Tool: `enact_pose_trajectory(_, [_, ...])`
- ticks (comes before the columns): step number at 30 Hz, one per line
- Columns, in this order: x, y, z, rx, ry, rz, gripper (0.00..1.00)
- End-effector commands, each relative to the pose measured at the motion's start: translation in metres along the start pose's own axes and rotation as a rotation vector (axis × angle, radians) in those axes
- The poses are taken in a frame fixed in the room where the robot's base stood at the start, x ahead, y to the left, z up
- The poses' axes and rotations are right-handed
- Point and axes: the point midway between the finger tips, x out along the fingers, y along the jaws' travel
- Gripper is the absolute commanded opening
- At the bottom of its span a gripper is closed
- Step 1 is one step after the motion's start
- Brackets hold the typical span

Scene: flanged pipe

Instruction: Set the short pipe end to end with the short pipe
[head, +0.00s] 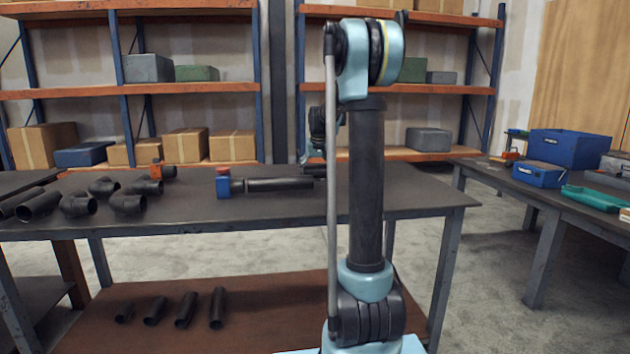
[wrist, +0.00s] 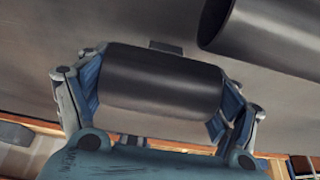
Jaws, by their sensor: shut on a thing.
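My gripper (wrist: 160,92) is shut on a short dark pipe (wrist: 160,80), with one finger at each end of it in the wrist view. A second dark pipe (wrist: 275,38) shows at the upper right of that view, its open end near the held pipe but offset from it. They do not look in line. In the head view a dark pipe (head: 282,184) lies level at the middle of the table, its left end at a blue and red clamp (head: 223,182). My arm hides most of my gripper and the held pipe there.
Black elbow fittings (head: 78,205) and more pipes (head: 38,205) lie on the left of the table (head: 420,190). Several short pipes (head: 185,310) stand or lie on the lower shelf. A second table with blue bins (head: 570,148) is at the right. The table's right end looks clear.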

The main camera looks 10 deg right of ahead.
Motion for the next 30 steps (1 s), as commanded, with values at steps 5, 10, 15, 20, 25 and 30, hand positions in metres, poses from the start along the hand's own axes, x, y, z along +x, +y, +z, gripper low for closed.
enact_pose_trajectory(5, [0.019, 0.002, 0.008, 0.002, 0.000, 0.001, 0.47])
enact_pose_trajectory(10, [0.020, 0.002, 0.009, 0.002, 0.000, 0.001, 0.47])
enact_pose_trajectory(15, [0.021, 0.002, 0.009, 0.002, 0.000, 0.001, 0.88])
enact_pose_trajectory(20, [0.021, 0.002, 0.009, 0.002, 0.000, 0.001, 1.00])
enact_pose_trajectory(25, [0.021, 0.002, 0.009, 0.002, 0.000, 0.001, 1.00])
enact_pose_trajectory(30, [0.020, 0.002, 0.009, 0.002, 0.000, 0.001, 1.00])
